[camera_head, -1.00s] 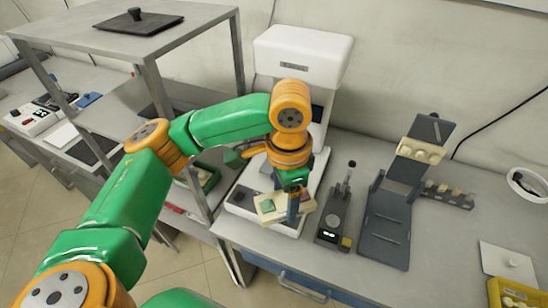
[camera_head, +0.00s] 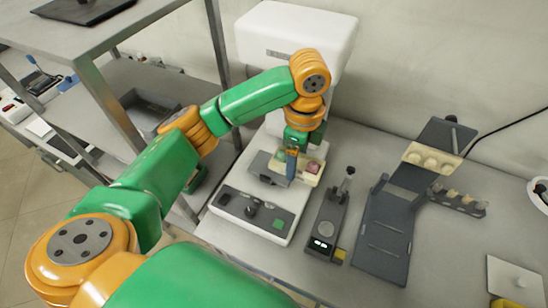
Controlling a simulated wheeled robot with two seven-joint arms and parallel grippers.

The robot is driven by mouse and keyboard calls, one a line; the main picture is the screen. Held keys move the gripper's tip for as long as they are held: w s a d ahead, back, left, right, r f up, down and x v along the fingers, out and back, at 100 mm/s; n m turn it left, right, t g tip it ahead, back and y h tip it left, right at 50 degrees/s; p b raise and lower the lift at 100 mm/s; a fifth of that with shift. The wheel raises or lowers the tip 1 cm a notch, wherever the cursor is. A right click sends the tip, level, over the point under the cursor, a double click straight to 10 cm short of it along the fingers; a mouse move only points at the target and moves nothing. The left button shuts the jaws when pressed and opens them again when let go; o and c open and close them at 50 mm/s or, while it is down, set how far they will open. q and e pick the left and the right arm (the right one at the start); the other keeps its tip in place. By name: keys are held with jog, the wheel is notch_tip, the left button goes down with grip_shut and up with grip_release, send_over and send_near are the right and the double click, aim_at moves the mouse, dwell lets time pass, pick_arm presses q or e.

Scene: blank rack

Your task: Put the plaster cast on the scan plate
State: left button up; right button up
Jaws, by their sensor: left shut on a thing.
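A flat cream piece, which looks like the plaster cast (camera_head: 313,172), has a pink patch on its top and is partly hidden by my gripper. My left gripper (camera_head: 291,168) points down and is shut on it, over the front of the white machine (camera_head: 225,200). A small grey plate (camera_head: 262,167), which may be the scan plate, is on the machine just left of the gripper. I cannot tell whether the cream piece touches the machine. My right gripper is out of view.
A dark rack (camera_head: 457,199) holds several small blanks. A metal shelf (camera_head: 110,95) stands at left.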

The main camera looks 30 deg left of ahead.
pick_arm(q)
jog(key=w+a+f, duration=0.1)
jog(key=a+f, duration=0.1)
jog(key=w+a+f, duration=0.2)
jog(key=a+f, duration=0.1)
jog(key=w+a+f, duration=0.1)
jog(key=a+f, duration=0.1)
jog(key=a, duration=0.1)
jog(key=shift+w+f, duration=0.2)
jog(key=shift+w+a+f+p, duration=0.1)
jog(key=shift+f+p, duration=0.05)
jog(key=shift+f, duration=0.8)
jog(key=shift+a+f+p, duration=0.1)
jog(key=shift+f+p, duration=0.05)
jog(key=shift+f, duration=0.8)
jog(key=o, duration=1.3)
notch_tip(320, 180, up, 12)
jog(key=shift+r+b, duration=0.1)
jog(key=shift+b, duration=0.4)
